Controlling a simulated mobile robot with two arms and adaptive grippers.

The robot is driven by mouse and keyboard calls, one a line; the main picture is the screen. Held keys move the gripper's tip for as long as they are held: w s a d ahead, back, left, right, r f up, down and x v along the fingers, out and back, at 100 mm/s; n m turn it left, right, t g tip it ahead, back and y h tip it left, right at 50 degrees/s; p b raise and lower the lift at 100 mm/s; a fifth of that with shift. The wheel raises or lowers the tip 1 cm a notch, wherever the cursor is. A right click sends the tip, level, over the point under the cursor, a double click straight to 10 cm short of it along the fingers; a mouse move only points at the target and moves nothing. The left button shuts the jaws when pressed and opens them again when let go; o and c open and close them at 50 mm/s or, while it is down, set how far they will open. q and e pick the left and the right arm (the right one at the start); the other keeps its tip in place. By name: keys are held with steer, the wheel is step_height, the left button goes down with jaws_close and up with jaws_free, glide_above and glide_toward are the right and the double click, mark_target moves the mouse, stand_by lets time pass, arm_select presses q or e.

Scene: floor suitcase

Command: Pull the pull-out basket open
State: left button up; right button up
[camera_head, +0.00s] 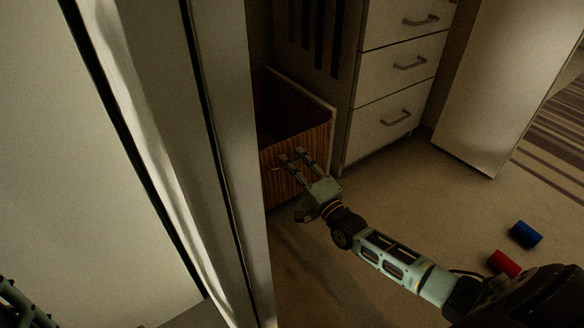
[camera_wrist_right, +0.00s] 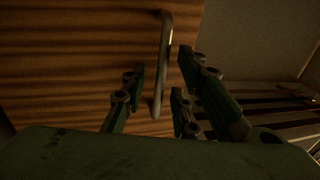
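The pull-out basket (camera_head: 312,142) is a wood-fronted box with a dark, open-topped inside, low beside the white drawer unit. Its inside shows, so it stands at least partly out. Its metal bar handle (camera_head: 275,168) also shows in the right wrist view (camera_wrist_right: 164,60), upright in the picture against the wood. My right gripper (camera_head: 291,154) is at the basket front, fingers apart. In the wrist view, its fingers (camera_wrist_right: 160,85) lie on either side of the handle, with gaps showing. A dark part of my left arm (camera_head: 20,305) shows at the lower left corner; its fingers cannot be made out.
A tall pale panel (camera_head: 225,130) stands close on the left and hides the basket's left side. White drawers (camera_head: 400,65) with handles stand right of the basket. Floor before the drawers is clear.

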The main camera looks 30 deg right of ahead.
steer(key=shift+w+r, duration=0.1)
steer(key=shift+w, duration=0.3)
steer(key=shift+c, duration=0.6)
jaws_close()
